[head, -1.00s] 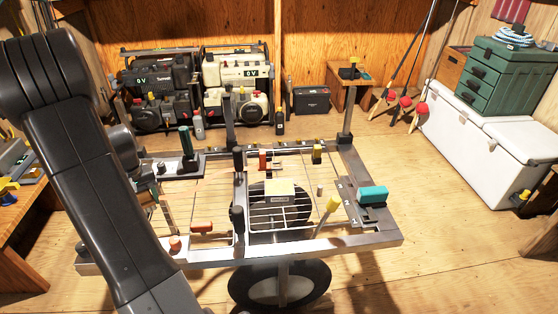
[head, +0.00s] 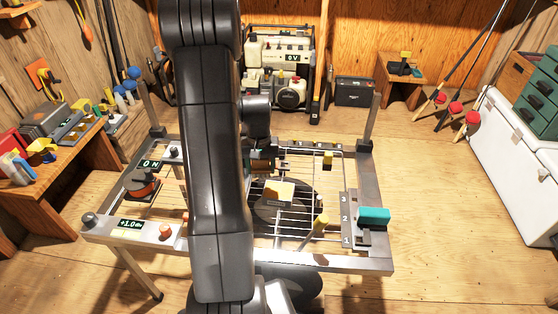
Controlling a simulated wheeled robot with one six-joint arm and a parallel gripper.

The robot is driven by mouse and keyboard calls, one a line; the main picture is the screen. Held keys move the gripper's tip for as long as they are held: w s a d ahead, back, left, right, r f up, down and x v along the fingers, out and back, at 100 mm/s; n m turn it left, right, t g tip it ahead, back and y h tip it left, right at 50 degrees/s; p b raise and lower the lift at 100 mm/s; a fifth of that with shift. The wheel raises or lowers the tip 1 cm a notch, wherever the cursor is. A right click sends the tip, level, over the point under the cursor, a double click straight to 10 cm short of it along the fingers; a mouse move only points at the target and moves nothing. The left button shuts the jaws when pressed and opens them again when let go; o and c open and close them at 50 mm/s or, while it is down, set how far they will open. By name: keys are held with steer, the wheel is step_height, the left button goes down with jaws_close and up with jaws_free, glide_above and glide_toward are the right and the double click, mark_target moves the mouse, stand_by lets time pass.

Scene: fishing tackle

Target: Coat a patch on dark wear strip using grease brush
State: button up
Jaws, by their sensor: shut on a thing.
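My gripper (head: 262,165) hangs over the back middle of the metal frame table, low behind my arm. I cannot pick out the dark wear strip with certainty; my arm covers the left middle of the table (head: 340,262). A grey plate numbered 1 to 3 (head: 345,201) lies on the right side, with a teal block (head: 374,214) beside it.
A yellow block (head: 278,190) sits mid-table on the wire grid, and a yellow-topped peg (head: 321,221) stands nearer the front. A red-and-dark device (head: 142,187) is at the left. Corner posts (head: 371,122) rise at the back. A wooden bench (head: 60,180) stands left; a white cooler (head: 505,160) right.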

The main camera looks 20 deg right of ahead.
steer(key=m+p, duration=0.1)
glide_toward(278, 190)
steer(key=shift+f+b, duration=2.1)
steer(key=shift+f, duration=0.55)
steer(key=shift+s+f+b, duration=0.1)
steer(key=shift+f+b, duration=0.3)
steer(key=shift+f, duration=0.15)
step_height(278, 190, up, 7)
steer(key=p, duration=0.5)
stand_by(0.4)
stand_by(0.6)
